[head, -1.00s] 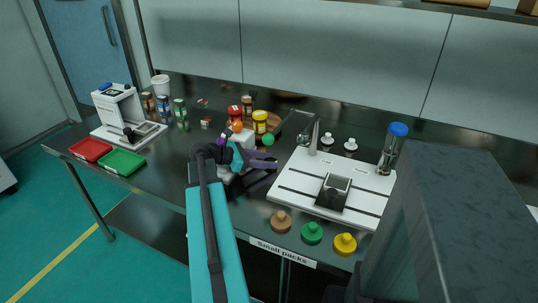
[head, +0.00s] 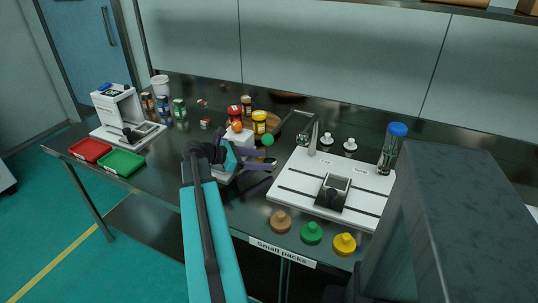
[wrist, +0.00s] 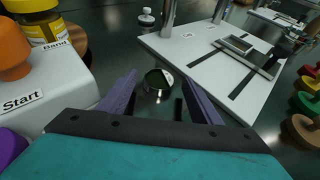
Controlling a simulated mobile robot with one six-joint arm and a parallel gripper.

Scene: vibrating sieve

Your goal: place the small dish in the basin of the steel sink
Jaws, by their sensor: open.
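In the wrist view a small round dish (wrist: 158,79), with a pale rim and a dark greenish inside, is on the dark worktop. My gripper (wrist: 160,86) has two purple fingers, which stand apart with the dish showing between their tips; nothing is gripped. In the head view my gripper (head: 270,160) is over the worktop, right of the white Start box, and the dish is not clear there. A dark rectangular recess with a light rim (head: 292,128) behind my gripper may be the steel sink; I cannot tell for sure.
The white Start box (wrist: 45,85) is close on my gripper's left. A white board (head: 300,180) with a dark-framed block lies to the right, with brown, green and yellow knobs in front. Jars (head: 260,121) stand behind. Red and green trays (head: 121,162) lie far left.

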